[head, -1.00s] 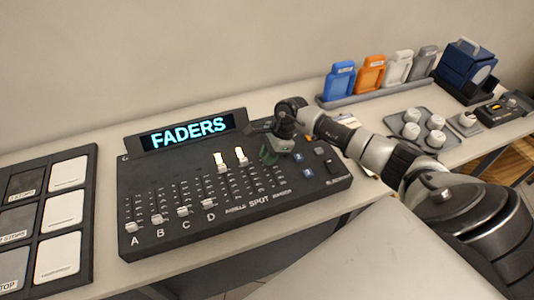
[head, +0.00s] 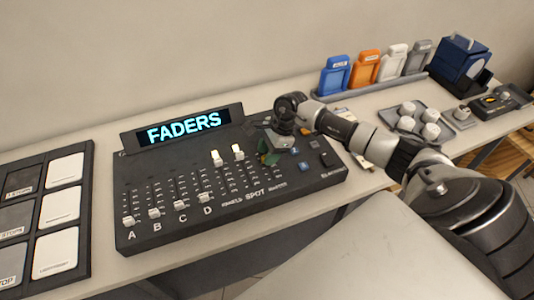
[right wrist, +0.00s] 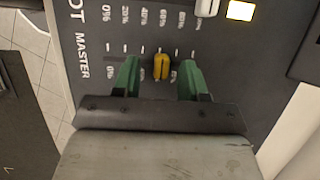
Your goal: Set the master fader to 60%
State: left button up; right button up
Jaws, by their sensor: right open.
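The dark fader console (head: 155,235) has a lit screen reading FADERS. In the right wrist view its master fader has a yellow cap (right wrist: 161,66), close to the 60% mark, beside the word MASTER. My right gripper (head: 267,156) is over the right part of the console. In the right wrist view my right gripper (right wrist: 159,70) is open, with one green finger on each side of the yellow cap and a gap on both sides. In the head view the gripper hides the master cap. My left gripper is not in view.
White fader caps A to D sit low on the console, and two white caps (head: 238,152) sit high, left of my gripper. A card panel (head: 61,205) lies to the left. A tray of white knobs (head: 430,131) and a rack of coloured holders (head: 335,76) stand to the right.

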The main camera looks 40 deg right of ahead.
jog(key=b+v, duration=0.2)
jog(key=v, duration=0.8)
jog(key=shift+b, duration=0.35)
jog(key=shift+s, duration=0.1)
